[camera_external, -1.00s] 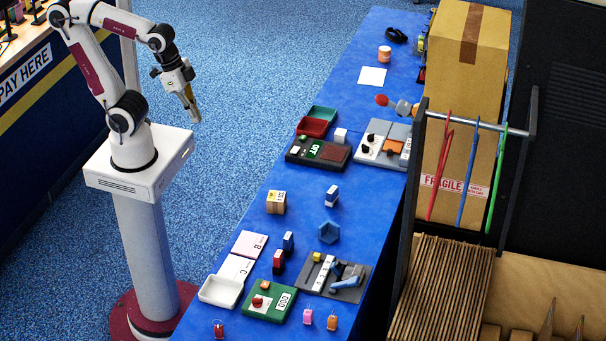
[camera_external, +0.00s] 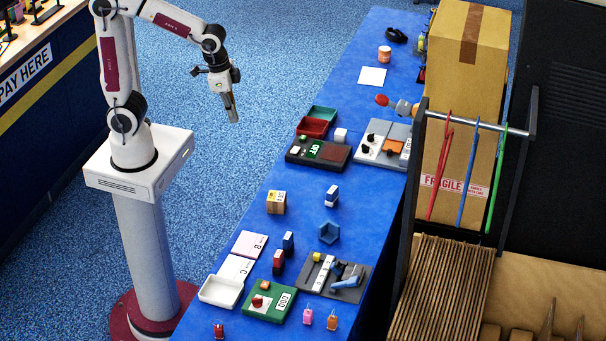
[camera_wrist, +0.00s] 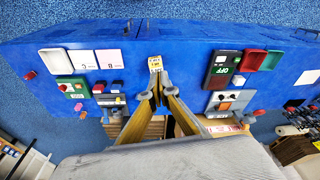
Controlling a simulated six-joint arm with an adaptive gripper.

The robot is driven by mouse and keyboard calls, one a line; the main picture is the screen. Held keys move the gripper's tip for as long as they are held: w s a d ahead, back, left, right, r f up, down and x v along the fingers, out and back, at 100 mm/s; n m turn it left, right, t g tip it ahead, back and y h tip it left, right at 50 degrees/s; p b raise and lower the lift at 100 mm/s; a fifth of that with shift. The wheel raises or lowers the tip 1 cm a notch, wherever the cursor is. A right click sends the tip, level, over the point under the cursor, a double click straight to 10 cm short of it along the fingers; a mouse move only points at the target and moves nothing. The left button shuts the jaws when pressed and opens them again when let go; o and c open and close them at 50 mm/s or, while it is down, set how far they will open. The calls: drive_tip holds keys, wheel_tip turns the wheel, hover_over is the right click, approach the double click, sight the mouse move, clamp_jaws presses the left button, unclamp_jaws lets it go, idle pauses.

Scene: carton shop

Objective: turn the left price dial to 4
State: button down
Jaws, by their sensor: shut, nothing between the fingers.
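A pale panel (camera_external: 383,131) with two black dials stands at the table's far right edge. One black dial (camera_external: 370,138) sits above the other black dial (camera_external: 365,149); their marks are too small to read. The panel also shows right of centre in the wrist view (camera_wrist: 240,103). My gripper (camera_external: 234,117) is shut and empty, pointing down in the air left of the table and well apart from the panel. In the wrist view its fingers (camera_wrist: 160,97) reach up from the bottom centre.
A dark box marked OFF (camera_external: 333,151) stands left of the panel, with red (camera_external: 312,127) and green trays behind it. A small carton (camera_external: 276,202) stands near the table's left edge. A rack with coloured hangers (camera_external: 520,131) rises at right. Bare blue table (camera_external: 300,190) lies between.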

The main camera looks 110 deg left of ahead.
drive_tip(key=w+a+f+n, duration=0.2)
drive_tip(key=w+a+f, duration=0.6)
drive_tip(key=a, duration=0.3)
drive_tip(key=w+a+f+n+y, duration=0.1)
drive_tip(key=w+a+f+n, duration=0.1)
drive_tip(key=w+a+f, duration=0.6)
drive_tip(key=w+a+f+n+y, duration=0.1)
drive_tip(key=w+a+f+n, duration=0.1)
drive_tip(key=w+a+f, duration=0.6)
drive_tip(key=shift+w+a+f+n+g, duration=0.1)
drive_tip(key=shift+a+n+g, duration=0.05)
drive_tip(key=shift+a, duration=1)
drive_tip(key=shift+w+a+f+n+g, duration=0.1)
drive_tip(key=shift+a+f, duration=0.05)
drive_tip(key=shift+a, duration=0.95)
drive_tip(key=shift+w+a+f+n+g, duration=0.1)
drive_tip(key=shift+a+n+g, duration=0.05)
drive_tip(key=shift+a, duration=1)
drive_tip(key=shift+n+t+y, duration=0.4)
drive_tip(key=shift+y, duration=0.2)
drive_tip(key=w+a, duration=0.3)
drive_tip(key=shift+w+a, duration=0.2)
drive_tip(key=shift+a, duration=0.1)
drive_tip(key=n+t, duration=0.1)
approach(371, 137)
drive_tip(key=shift+w+d+r+n+y, duration=0.1)
drive_tip(key=shift+w+r+n+y, duration=0.2)
drive_tip(key=shift+w+y, duration=0.15)
drive_tip(key=shift+f, duration=0.15)
drive_tip(key=shift+f, duration=3.4)
